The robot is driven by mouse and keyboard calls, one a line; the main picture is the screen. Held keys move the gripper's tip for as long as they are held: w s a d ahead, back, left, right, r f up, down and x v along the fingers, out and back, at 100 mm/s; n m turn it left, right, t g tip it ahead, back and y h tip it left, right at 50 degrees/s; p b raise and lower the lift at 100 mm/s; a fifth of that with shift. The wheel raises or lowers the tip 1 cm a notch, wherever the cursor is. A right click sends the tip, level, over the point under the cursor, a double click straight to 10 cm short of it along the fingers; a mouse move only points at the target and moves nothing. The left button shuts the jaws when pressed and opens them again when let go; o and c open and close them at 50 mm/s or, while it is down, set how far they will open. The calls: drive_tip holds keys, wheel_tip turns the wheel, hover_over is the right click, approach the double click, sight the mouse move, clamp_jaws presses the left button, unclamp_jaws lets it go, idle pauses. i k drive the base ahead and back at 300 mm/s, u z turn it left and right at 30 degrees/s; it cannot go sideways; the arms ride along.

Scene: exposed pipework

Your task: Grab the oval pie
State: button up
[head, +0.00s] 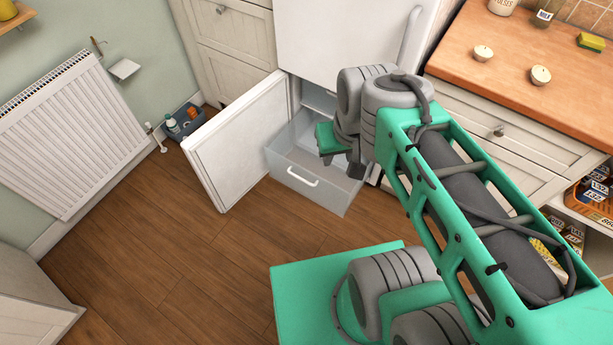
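I cannot make out an oval pie anywhere in the head view. A clear freezer drawer (312,192) with a white handle is pulled out below the fridge, and the part of it that I see looks empty. My gripper (355,174) points down at the drawer's right side, partly hidden by my arm. Its fingers are too small and covered to tell open from shut, and I see nothing held. My arm hides part of the drawer's right and back.
The white lower door (238,140) stands open left of the drawer. A wooden counter (520,60) with two small pale round things lies at right. An open drawer (590,208) of packets is below it. A radiator (70,135) is at left. The wooden floor (170,255) is clear.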

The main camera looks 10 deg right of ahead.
sight(539, 75)
drive_tip(key=i, duration=0.25)
drive_tip(key=u, duration=1.4)
drive_tip(key=k, duration=1.3)
drive_tip(key=z, duration=1.25)
drive_tip(key=i, duration=0.2)
drive_tip(key=z, duration=0.05)
